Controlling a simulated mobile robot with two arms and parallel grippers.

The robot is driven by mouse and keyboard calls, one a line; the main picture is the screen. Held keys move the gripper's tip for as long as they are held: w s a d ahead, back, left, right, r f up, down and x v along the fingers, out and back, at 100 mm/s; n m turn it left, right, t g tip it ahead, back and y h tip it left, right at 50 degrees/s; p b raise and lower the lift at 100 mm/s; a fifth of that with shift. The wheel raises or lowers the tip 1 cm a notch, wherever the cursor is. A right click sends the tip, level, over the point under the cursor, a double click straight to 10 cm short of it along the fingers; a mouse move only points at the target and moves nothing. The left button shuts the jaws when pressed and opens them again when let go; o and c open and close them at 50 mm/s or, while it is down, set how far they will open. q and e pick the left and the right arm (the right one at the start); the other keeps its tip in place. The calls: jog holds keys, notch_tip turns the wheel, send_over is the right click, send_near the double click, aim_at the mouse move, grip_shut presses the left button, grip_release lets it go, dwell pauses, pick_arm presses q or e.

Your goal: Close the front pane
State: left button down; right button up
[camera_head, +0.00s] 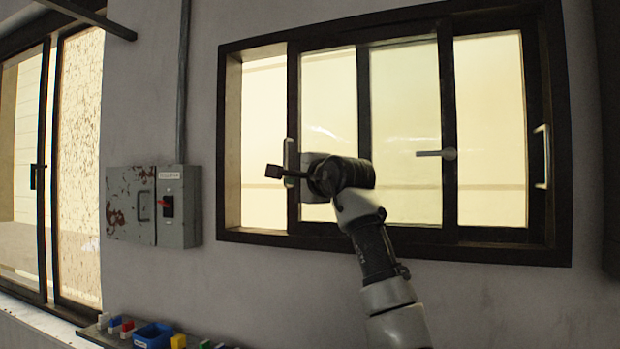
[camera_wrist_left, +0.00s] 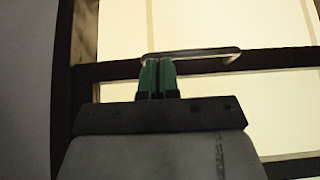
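The window has dark-framed sliding panes. The pane with the left-hand handle (camera_head: 400,95) stands away from the left jamb, with a bright gap (camera_head: 262,140) between them. Its upright handle (camera_head: 290,150) is on its left stile; the handle also shows in the left wrist view (camera_wrist_left: 205,52). My left gripper (camera_head: 274,171) is at this handle, pointing left. In the left wrist view its green fingers (camera_wrist_left: 157,75) are together, with tips right by one end of the handle bar; I cannot tell whether they touch it. My right gripper is not in view.
A grey switch box (camera_head: 178,207) hangs on the wall to the left. Small coloured items and a blue bin (camera_head: 153,335) sit below.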

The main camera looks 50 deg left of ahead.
pick_arm(q)
jog(key=s+a, duration=0.3)
jog(key=a, duration=0.1)
jog(key=s+a+p, duration=0.1)
jog(key=s+a, duration=0.2)
jog(key=a, duration=0.2)
jog(key=s+a, duration=0.2)
jog(key=a, duration=0.3)
jog(key=shift+s+p, duration=0.4)
